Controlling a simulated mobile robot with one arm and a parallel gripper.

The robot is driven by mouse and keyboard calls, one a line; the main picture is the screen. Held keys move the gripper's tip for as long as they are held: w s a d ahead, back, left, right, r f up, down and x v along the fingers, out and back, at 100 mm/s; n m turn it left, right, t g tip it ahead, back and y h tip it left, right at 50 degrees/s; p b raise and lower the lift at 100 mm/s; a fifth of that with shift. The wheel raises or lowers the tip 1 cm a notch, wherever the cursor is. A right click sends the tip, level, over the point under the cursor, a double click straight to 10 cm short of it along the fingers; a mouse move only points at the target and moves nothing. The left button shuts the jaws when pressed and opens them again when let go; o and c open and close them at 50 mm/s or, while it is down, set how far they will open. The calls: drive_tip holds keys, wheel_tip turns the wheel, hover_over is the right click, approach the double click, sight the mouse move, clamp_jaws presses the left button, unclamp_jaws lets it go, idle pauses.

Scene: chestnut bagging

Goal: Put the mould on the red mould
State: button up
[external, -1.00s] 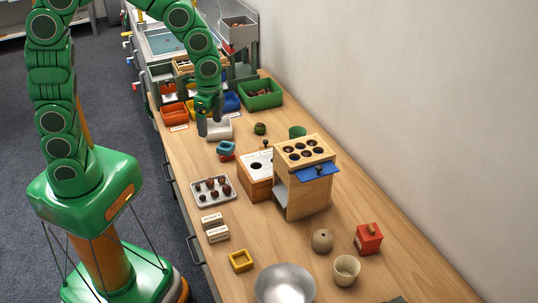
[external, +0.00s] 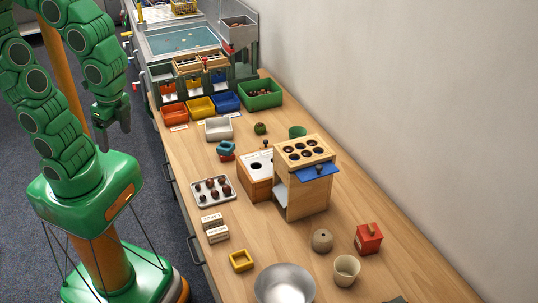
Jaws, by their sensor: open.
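A red mould (external: 227,157) lies on the wooden counter, mostly covered. A blue ring-shaped mould (external: 227,147) rests on top of it, and only part of the red one shows below. A yellow square mould (external: 241,260) lies apart, nearer the front of the counter. My gripper (external: 113,133) is open and empty. It hangs left of the counter's edge, over the floor side, well away from the moulds.
A tray of chestnuts (external: 213,190) and a wooden box with holes (external: 305,155) stand near the stacked moulds. A white bin (external: 218,129) is behind them. A metal bowl (external: 284,286) is at the front. Some counter around the yellow mould is clear.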

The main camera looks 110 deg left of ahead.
drive_tip(key=s, duration=0.1)
drive_tip(key=s+d, duration=0.2)
drive_tip(key=shift+s+d+r, duration=0.2)
drive_tip(key=shift+s+r, duration=0.15)
drive_tip(key=shift+s, duration=0.05)
